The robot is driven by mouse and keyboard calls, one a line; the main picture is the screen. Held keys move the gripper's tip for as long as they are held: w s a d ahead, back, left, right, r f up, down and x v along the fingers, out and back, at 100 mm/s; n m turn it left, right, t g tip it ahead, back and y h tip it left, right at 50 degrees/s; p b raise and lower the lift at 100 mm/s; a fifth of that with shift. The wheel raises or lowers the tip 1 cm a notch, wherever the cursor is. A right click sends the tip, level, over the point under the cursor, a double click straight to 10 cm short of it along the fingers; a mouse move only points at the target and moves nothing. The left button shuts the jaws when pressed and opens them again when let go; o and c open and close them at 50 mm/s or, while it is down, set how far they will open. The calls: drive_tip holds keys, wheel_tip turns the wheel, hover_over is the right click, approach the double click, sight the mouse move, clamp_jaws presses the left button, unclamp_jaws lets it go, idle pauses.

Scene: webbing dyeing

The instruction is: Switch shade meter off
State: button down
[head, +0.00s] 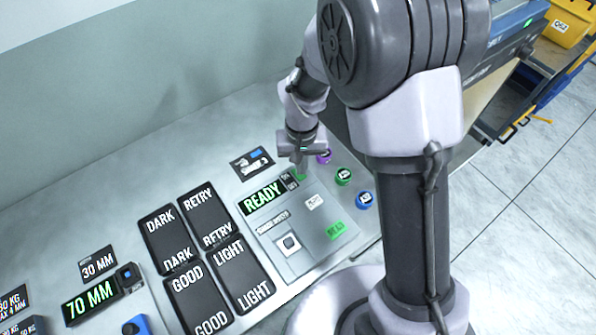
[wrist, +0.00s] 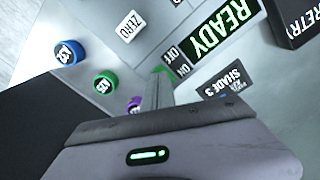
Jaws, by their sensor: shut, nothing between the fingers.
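The shade meter (head: 318,216) is a grey panel unit on the bench. Its display (head: 263,197) is lit green with READY, also seen in the wrist view (wrist: 222,30). Beside the display is a black label plate (head: 289,181) reading ON and OFF, clear in the wrist view (wrist: 178,61). A green piece (wrist: 160,70), which looks like the switch, shows just past my fingertips. My gripper (head: 300,161) is shut and empty, pointing down at that piece; in the wrist view its fingers (wrist: 158,90) partly hide it. I cannot tell whether they touch.
Purple (head: 324,157), green (head: 343,176) and blue (head: 365,199) round pieces stand right of the meter. The ZERO button (head: 315,202) and green READ button (head: 336,229) are close by. Black DARK, RETRY, GOOD and LIGHT bins (head: 205,216) lie left.

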drive_tip(key=shift+f+b, duration=0.8)
drive_tip(key=shift+f, duration=0.2)
drive_tip(key=shift+r, duration=0.1)
wheel_tip(320, 180, up, 7)
drive_tip(key=p, duration=0.5)
idle(0.4)
